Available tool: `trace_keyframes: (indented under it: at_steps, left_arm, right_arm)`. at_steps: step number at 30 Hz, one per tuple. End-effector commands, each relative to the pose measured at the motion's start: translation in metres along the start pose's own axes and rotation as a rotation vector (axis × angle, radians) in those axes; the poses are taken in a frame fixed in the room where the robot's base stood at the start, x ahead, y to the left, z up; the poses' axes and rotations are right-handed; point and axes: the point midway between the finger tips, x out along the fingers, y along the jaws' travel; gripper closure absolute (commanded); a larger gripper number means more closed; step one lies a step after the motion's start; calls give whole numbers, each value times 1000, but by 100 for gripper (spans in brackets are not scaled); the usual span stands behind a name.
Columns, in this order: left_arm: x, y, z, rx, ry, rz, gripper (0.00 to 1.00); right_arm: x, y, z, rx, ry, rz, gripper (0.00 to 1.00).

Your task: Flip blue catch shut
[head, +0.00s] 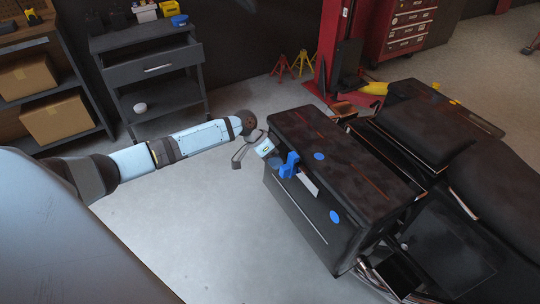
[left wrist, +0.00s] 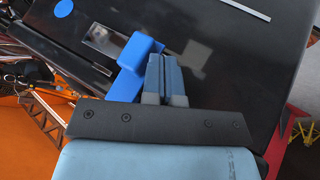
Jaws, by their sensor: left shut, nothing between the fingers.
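The blue catch (head: 289,165) is on the front face of a black case (head: 338,150), near its top edge. It stands out from the face beside a pale metal plate (head: 308,184). In the left wrist view the catch (left wrist: 136,62) is a blocky blue piece next to the plate (left wrist: 105,40). My left gripper (head: 275,161) is at the catch, on its left side. In the left wrist view its fingers (left wrist: 163,72) are together and empty, just right of the catch. I cannot tell whether they touch it. My right gripper is not in view.
Blue round dots (head: 319,156) mark the case. A dark motorcycle (head: 420,140) adjoins it on the right. A grey tool cart (head: 150,68) and a shelf with boxes (head: 55,117) stand at the back left. Open floor (head: 200,225) lies in front of the case.

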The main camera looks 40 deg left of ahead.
Motion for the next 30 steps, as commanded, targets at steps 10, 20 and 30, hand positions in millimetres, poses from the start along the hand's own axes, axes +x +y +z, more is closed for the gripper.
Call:
trace_keyframes:
  at_steps: [10,20,30]
  left_arm:
    - [1,2,0,-1,-1,0,100]
    - [10,31,-3,-2,-1,5,100]
    - [26,48,0,0,0,2,100]
  right_arm:
    - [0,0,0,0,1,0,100]
    - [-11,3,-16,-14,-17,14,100]
    - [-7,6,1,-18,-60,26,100]
